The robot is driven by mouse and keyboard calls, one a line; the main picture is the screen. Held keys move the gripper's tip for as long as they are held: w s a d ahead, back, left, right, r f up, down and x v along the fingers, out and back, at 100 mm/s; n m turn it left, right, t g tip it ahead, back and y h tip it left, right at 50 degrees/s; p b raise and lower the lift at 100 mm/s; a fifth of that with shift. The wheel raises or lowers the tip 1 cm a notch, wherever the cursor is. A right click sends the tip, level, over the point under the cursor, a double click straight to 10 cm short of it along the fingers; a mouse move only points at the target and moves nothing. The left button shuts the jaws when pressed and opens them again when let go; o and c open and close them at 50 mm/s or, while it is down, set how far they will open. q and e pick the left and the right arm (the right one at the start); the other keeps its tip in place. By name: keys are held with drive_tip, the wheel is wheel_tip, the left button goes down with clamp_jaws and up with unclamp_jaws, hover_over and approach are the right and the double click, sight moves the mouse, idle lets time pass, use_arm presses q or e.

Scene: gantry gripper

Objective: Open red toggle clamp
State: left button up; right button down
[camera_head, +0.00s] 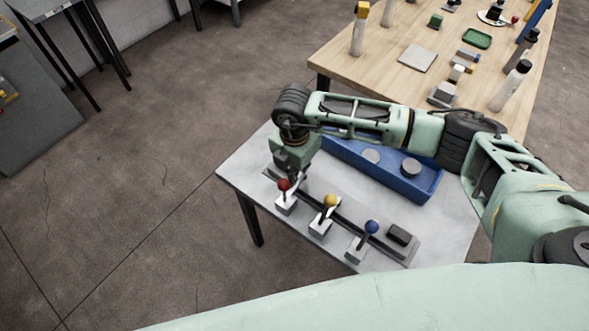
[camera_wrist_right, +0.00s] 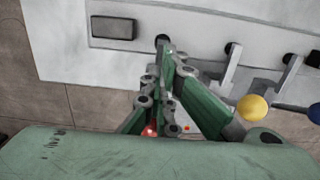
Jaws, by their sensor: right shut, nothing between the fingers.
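The red toggle clamp (camera_head: 284,193) stands at the left end of a row of three on a grey plate, its red-knobbed lever pointing up. My right gripper (camera_head: 294,178) is right behind the red knob (camera_head: 284,184), fingers shut and empty. In the right wrist view the shut green fingers (camera_wrist_right: 166,48) point at the plate and hide most of the red clamp. Slivers of the red knob (camera_wrist_right: 150,131) show between the finger links. I cannot tell whether the gripper touches the lever. My left gripper is not in view.
The yellow clamp (camera_head: 330,201) and blue clamp (camera_head: 371,228) stand to the right on the same plate (camera_head: 405,253). A dark block (camera_head: 400,235) sits at its right end. A wooden table (camera_head: 385,85) stands farther back.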

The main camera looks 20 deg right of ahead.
drive_tip(key=shift+s+a+f, duration=0.1)
drive_tip(key=shift+s+a, duration=0.7)
drive_tip(key=shift+a, duration=0.25)
wheel_tip(320, 180, up, 9)
drive_tip(key=p, duration=0.6)
drive_tip(key=shift+w+d, duration=0.2)
drive_tip(key=shift+d, duration=0.1)
